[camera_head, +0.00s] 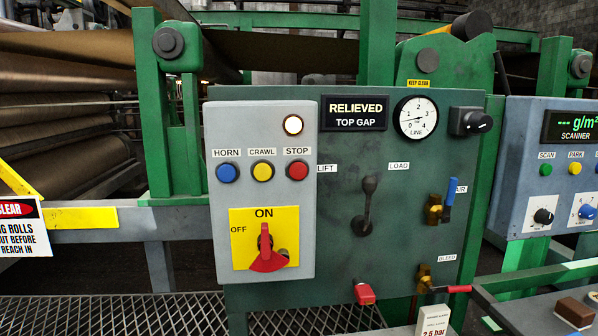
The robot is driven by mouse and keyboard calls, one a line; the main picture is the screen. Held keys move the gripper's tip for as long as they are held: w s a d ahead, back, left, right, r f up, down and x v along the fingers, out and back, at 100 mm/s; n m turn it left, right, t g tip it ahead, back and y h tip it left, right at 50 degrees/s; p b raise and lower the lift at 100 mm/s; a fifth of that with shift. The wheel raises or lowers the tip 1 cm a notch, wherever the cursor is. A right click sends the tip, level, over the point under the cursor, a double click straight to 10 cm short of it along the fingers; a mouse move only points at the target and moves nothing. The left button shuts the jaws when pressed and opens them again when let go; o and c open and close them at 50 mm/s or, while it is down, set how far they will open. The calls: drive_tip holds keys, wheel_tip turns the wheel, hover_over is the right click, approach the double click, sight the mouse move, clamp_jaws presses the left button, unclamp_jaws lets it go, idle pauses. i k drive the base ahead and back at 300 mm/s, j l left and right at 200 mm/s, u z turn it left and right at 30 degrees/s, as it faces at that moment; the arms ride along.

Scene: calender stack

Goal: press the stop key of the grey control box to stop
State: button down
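The grey control box (217,187) stands upright on the left part of the green panel. Its stop key (297,171) is a round red button under the label STOP, at the right end of a row of three. To its left are the yellow crawl key (262,172) and the blue horn key (227,173). A round white lamp (293,125) above the stop key looks lit. Below, a red rotary switch (265,247) on a yellow plate has its handle pointing up toward ON. My gripper is not in view, and nothing covers the keys.
The green panel (335,220) carries a lift/load lever (368,205), a gauge (416,117), blue and red valve handles and a display reading RELIEVED TOP GAP. A blue-grey scanner box (520,190) stands right. A hanging warning sign (22,228) is left. Space before the keys is clear.

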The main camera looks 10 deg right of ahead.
sight(298, 171)
drive_tip(key=j+z, duration=0.25)
drive_tip(key=z, duration=0.15)
drive_tip(key=k+j+z, duration=0.1)
drive_tip(key=z, duration=0.25)
drive_tip(key=k+j+z, duration=0.15)
drive_tip(key=j+z, duration=0.25)
